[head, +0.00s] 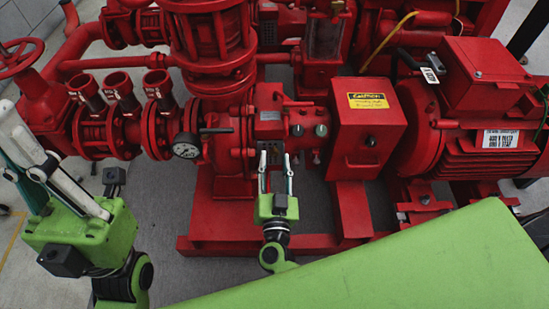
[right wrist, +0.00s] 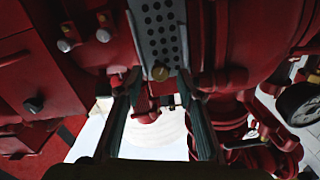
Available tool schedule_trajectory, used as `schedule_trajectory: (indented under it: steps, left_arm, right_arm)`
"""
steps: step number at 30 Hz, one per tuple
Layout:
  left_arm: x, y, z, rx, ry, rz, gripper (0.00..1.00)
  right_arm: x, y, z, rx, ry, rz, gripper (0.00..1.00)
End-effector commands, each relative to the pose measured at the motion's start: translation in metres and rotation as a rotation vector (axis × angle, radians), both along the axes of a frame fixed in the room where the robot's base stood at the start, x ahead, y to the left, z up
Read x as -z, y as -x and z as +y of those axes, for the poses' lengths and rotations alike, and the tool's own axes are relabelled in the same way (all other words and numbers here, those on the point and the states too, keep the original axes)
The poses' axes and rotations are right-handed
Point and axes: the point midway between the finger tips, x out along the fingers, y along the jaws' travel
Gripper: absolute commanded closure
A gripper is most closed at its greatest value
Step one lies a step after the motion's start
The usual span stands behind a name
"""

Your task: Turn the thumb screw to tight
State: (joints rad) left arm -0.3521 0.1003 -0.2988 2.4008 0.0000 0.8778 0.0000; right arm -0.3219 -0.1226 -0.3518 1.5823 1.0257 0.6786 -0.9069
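A small brass round knob, which looks like the thumb screw (right wrist: 160,73), sits at the lower end of a grey perforated plate (right wrist: 160,32) in the right wrist view. In the head view the plate (head: 272,152) shows small and dark just beyond the right gripper, and I cannot make out the screw. My right gripper (head: 276,173) is open, its fingers pointing at the pump. In its wrist view the open fingers (right wrist: 160,88) stand on either side below the screw, with nothing between them. My left gripper (head: 20,140) is at the left edge, away from the plate, its fingertips partly unclear.
A pressure gauge (head: 186,146) is left of the plate, and two small knobs (head: 309,130) are to its right. A red box with a yellow caution label (head: 369,101) stands further right. Red pipes and valves crowd the left. Grey floor (head: 180,220) shows in front.

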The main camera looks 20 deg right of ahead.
Motion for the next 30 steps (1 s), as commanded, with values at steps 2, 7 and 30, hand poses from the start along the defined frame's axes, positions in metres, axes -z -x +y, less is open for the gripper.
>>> schedule_trajectory:
  steps: [2,7,30]
  left_arm:
    - [0.004,0.002,0.001,0.001,0.004,-0.010,1.00]
    - [0.004,0.005,0.001,0.001,0.008,-0.023,1.00]
    - [0.003,0.005,0.001,0.002,0.007,-0.021,1.00]
  right_arm:
    - [0.001,-0.010,-0.003,0.001,0.002,-0.003,0.66]
    - [0.000,-0.019,-0.005,-0.001,0.000,-0.001,0.66]
    - [-0.001,-0.019,-0.005,0.000,-0.024,-0.007,1.00]
